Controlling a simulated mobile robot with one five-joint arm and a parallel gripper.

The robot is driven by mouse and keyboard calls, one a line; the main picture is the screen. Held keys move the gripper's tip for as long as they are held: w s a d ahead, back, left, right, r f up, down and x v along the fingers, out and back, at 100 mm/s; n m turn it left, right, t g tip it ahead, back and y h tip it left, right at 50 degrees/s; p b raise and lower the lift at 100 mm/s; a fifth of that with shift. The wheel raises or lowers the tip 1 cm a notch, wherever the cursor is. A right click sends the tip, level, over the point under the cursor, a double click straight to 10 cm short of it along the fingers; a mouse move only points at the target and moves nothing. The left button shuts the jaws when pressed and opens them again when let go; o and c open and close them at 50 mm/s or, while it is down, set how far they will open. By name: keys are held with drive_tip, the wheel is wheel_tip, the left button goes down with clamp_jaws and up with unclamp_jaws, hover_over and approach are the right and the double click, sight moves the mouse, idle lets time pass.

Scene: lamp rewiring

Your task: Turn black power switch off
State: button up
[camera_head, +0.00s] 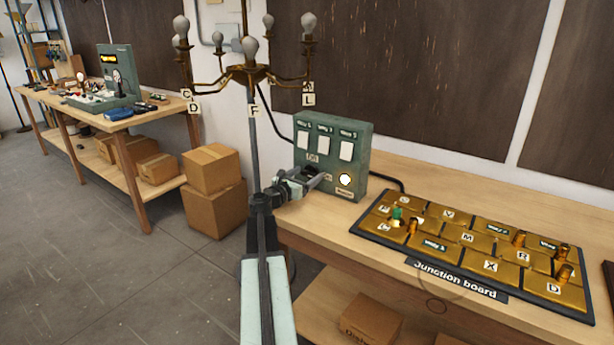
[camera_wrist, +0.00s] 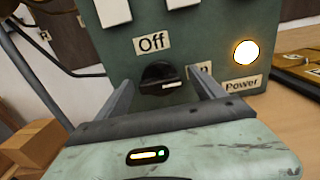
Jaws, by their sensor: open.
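The black power switch (camera_wrist: 158,74) is a round knob on the green control box (camera_head: 357,150). In the wrist view it sits between the fingers of my gripper (camera_wrist: 164,80), with a light mark on its right side, towards the partly hidden "On" label (camera_wrist: 203,69). The "Off" label (camera_wrist: 152,43) is above the knob. My gripper (camera_head: 316,177) is open at the lower front of the box in the head view. Whether the fingers touch the knob cannot be told. The round power lamp (camera_wrist: 245,53) glows; it also shows in the head view (camera_head: 345,179).
The box has several white switches (camera_head: 324,148) above the knob. The gold junction board (camera_head: 490,267) lies to the right on the wooden bench (camera_head: 410,180). A chandelier (camera_head: 250,74) on a stand rises left of the box. Cardboard boxes (camera_head: 215,208) stand on the floor at left.

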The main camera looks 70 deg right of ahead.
drive_tip(key=c, duration=1.4)
drive_tip(key=shift+o, duration=0.2)
drive_tip(key=shift+n, duration=0.3)
drive_tip(key=n, duration=0.9)
drive_tip(key=shift+w+f, duration=0.1)
drive_tip(key=shift+f, duration=0.05)
drive_tip(key=n, duration=0.4)
drive_tip(key=shift+f+n+b, duration=0.15)
drive_tip(key=shift+n+b, duration=0.15)
drive_tip(key=shift+n, duration=1.8)
